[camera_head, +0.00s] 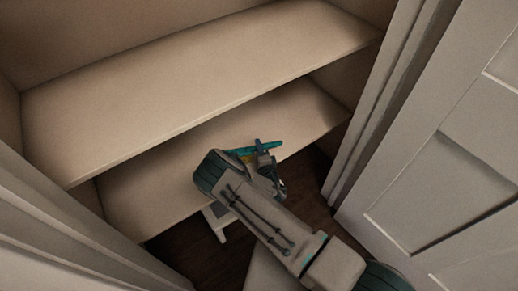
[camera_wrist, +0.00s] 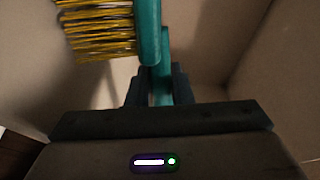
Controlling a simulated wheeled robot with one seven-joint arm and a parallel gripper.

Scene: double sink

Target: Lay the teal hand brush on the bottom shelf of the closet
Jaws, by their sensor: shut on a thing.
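The teal hand brush (camera_wrist: 149,35) with yellow bristles (camera_wrist: 98,28) is held in my gripper (camera_wrist: 155,88), which is shut on its handle. In the head view the brush (camera_head: 268,147) shows as a teal bar beyond my gripper (camera_head: 266,160), partly hidden by my arm. My gripper is at the front of the closet's bottom shelf (camera_head: 150,195), near its right part. The bottom shelf is bare. I cannot tell whether the brush touches it.
An upper shelf (camera_head: 190,85) is above the bottom shelf and looks empty. A white panelled door (camera_head: 450,170) stands open at the right. The door frame (camera_head: 60,225) borders the left. Dark wooden floor (camera_head: 205,262) shows below.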

